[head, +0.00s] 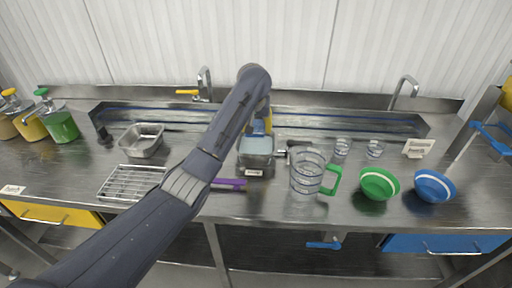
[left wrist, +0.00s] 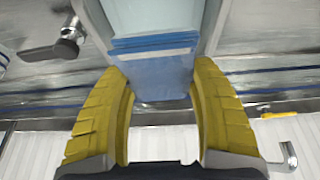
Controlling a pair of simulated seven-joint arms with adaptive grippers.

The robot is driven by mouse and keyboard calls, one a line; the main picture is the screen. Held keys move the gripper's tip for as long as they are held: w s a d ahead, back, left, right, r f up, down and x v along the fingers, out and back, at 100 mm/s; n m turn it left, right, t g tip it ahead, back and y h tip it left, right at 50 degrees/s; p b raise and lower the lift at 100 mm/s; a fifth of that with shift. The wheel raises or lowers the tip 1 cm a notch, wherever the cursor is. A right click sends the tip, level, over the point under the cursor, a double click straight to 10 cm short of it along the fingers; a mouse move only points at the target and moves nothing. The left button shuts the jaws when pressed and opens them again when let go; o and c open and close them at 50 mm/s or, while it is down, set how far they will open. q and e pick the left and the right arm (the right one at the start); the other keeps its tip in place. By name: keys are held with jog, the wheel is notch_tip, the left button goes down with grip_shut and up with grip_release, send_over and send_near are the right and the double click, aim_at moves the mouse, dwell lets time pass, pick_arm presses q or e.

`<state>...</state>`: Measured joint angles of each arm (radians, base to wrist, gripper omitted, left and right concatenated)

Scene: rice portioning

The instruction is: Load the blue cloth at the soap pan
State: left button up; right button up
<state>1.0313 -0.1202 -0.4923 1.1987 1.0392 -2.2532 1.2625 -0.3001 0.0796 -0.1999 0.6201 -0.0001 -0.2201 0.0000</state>
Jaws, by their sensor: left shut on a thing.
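My left gripper (head: 264,116) reaches over the middle of the steel counter to the far side of the soap pan (head: 255,163). The pan is a small steel pan with pale bluish content and a white label on its front. In the left wrist view, the yellow fingers of my left gripper (left wrist: 160,80) are shut on the folded blue cloth (left wrist: 162,66). The cloth also shows in the head view (head: 258,128), at the pan's far edge. I cannot tell whether it touches the soap. My right gripper is not in view.
A ribbed clear jug (head: 307,172) with a green handle, a green bowl (head: 379,184) and a blue bowl (head: 433,186) stand right of the pan. A purple-handled tool (head: 230,184), wire rack (head: 130,183) and empty steel pan (head: 142,140) lie left. Sink troughs and taps run behind.

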aim_at(257, 122)
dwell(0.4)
pick_arm(q)
jog(key=shift+r, duration=2)
